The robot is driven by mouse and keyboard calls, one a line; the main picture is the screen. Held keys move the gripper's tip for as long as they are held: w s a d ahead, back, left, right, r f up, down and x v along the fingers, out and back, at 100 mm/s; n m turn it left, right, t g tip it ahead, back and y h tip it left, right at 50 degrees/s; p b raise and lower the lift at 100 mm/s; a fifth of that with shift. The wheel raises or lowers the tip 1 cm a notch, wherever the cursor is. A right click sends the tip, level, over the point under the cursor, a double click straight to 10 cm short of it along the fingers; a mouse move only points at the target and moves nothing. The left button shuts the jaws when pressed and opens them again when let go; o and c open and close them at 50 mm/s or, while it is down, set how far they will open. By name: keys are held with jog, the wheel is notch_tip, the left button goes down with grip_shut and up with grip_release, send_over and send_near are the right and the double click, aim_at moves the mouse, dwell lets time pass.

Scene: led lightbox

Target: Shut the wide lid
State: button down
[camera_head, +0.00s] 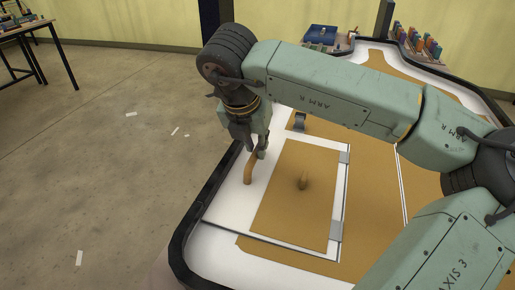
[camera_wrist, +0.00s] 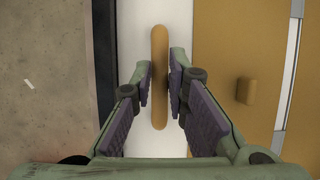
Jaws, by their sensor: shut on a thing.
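A wide lid (camera_head: 222,209), a white panel with a tan inset, lies flat or nearly flat on the lightbox; I cannot tell whether it is fully down. Grey hinges (camera_head: 336,231) run along its right edge. A curved tan wooden handle (camera_head: 249,170) stands near its left edge. My gripper (camera_head: 259,153) points down over that handle, with the handle between its fingers. In the wrist view the handle (camera_wrist: 159,50) runs upright in the picture between the purple pads of my gripper (camera_wrist: 158,85), which is shut on it.
A small tan knob (camera_head: 303,181) stands on the inset, right of the handle. The dark rim (camera_head: 200,205) of the lightbox is close on the left, with open floor beyond. A blue box (camera_head: 321,35) and racks of coloured items (camera_head: 418,42) stand at the back.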

jog(key=shift+f+b, duration=0.55)
jog(key=shift+f, duration=0.3)
jog(key=shift+r+p, duration=0.5)
jog(key=shift+p, duration=0.1)
jog(key=c, duration=1.6)
grip_release()
jog(key=shift+a, duration=0.1)
jog(key=shift+o, duration=0.2)
jog(key=v, duration=1.2)
